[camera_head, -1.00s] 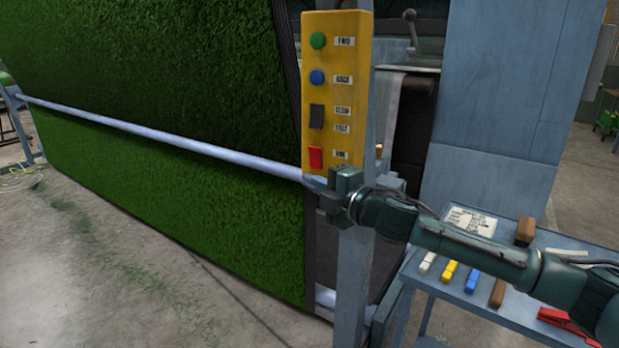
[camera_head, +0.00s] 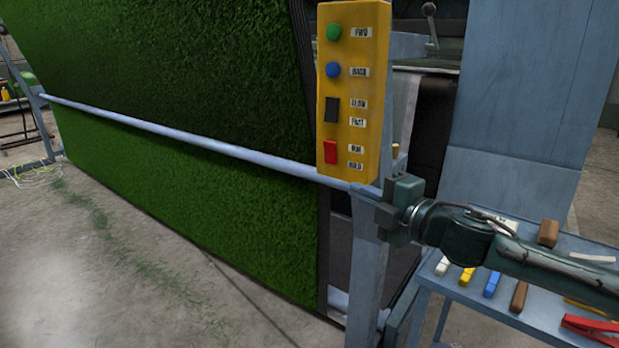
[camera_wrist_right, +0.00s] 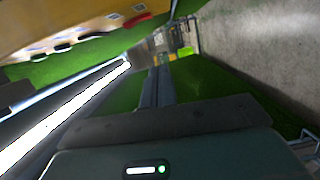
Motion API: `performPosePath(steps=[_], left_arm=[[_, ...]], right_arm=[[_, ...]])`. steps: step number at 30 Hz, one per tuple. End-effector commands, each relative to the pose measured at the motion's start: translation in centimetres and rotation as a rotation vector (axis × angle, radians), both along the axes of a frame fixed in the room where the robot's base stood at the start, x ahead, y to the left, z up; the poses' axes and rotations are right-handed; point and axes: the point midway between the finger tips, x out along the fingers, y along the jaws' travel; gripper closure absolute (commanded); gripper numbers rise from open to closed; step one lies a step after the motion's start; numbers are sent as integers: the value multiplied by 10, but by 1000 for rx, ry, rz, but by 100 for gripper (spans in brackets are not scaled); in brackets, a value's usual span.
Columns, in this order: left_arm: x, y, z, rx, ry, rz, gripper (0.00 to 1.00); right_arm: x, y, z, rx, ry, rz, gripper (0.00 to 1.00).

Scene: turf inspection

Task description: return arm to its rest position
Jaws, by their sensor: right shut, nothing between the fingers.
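My right arm comes in from the right in the head view. Its gripper (camera_head: 388,212) is shut and empty, just below and to the right of the yellow control box (camera_head: 353,95). The box carries a green button, a blue button, a black rocker switch and a red switch (camera_head: 330,152) near its bottom. In the right wrist view the shut fingers (camera_wrist_right: 158,88) point away over the turf, with the yellow box (camera_wrist_right: 70,25) close by at the upper left. I cannot tell whether the gripper touches the post (camera_head: 367,265). My left gripper is not in view.
A blue-grey table (camera_head: 545,317) with crayons, brown blocks and a red clamp (camera_head: 597,328) stands under my right forearm. Bare concrete floor (camera_head: 110,290) lies at the front left.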

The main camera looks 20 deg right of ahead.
Motion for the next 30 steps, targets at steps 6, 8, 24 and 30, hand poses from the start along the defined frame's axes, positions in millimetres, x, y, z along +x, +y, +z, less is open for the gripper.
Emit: performPosePath(steps=[6, 8, 24, 30], left_arm=[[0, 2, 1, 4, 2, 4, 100], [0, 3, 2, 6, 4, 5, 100], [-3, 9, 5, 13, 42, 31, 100], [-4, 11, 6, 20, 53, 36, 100]], right_arm=[[-3, 16, -22, 57, 52, 23, 100], [-6, 29, -39, 107, 94, 38, 100], [-125, 119, -247, 892, 701, -144, 100], [-197, 116, -309, 1139, 884, -382, 100]])
